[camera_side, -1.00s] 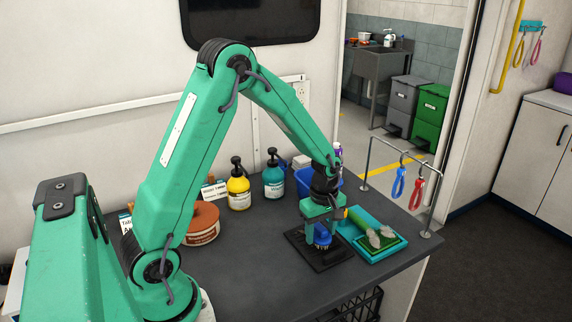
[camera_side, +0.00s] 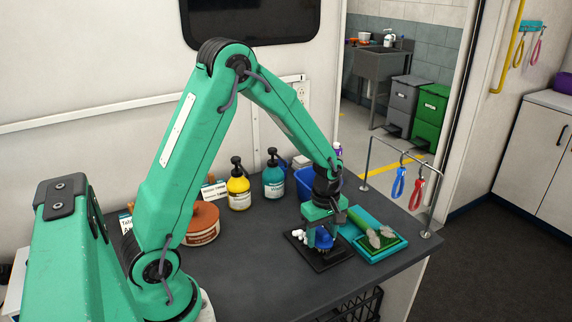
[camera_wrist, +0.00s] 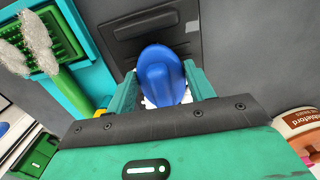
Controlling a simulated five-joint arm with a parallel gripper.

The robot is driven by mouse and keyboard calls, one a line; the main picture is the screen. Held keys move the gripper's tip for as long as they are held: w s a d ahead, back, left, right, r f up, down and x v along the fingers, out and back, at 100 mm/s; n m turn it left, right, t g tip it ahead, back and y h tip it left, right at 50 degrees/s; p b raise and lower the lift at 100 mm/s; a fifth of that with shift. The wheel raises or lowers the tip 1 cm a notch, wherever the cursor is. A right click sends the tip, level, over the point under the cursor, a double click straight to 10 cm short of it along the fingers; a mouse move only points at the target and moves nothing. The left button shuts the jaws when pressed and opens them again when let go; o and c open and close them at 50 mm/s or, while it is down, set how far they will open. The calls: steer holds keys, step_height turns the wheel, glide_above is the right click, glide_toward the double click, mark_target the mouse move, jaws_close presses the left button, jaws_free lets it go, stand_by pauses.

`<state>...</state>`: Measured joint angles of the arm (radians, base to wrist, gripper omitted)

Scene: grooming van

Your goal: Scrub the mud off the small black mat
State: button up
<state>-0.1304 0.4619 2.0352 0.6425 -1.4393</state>
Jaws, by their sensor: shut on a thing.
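The small black mat (camera_side: 324,265) lies flat on the dark worktop, below my gripper. It also shows at the top of the wrist view (camera_wrist: 140,22). My gripper (camera_side: 322,240) points down and is shut on a blue scrub brush (camera_wrist: 162,75), which is over or on the mat. Whether its bristles touch the mat is hidden. White foam-like blobs (camera_side: 298,236) show at the mat's left side, beside the brush. I cannot make out mud on the visible part of the mat.
A teal tray (camera_side: 372,258) with a green brush bearing grey fluff (camera_side: 378,238) sits close right of the mat. Yellow (camera_side: 239,190) and teal (camera_side: 274,180) pump bottles and a blue bin (camera_side: 304,182) stand behind. A metal rail (camera_side: 432,210) stands at the right edge.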

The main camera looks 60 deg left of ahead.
steer(key=shift+s+a, duration=0.2)
steer(key=shift+a, duration=2.15)
steer(key=shift+d, duration=2.45)
steer(key=shift+w+a, duration=0.35)
steer(key=shift+a, duration=2.25)
steer(key=shift+d, duration=2.35)
steer(key=shift+s+d, duration=0.15)
steer(key=shift+s, duration=0.1)
steer(key=shift+s+a, duration=0.1)
steer(key=shift+a, duration=2.3)
steer(key=shift+d, duration=2.4)
steer(key=shift+r, duration=4.2)
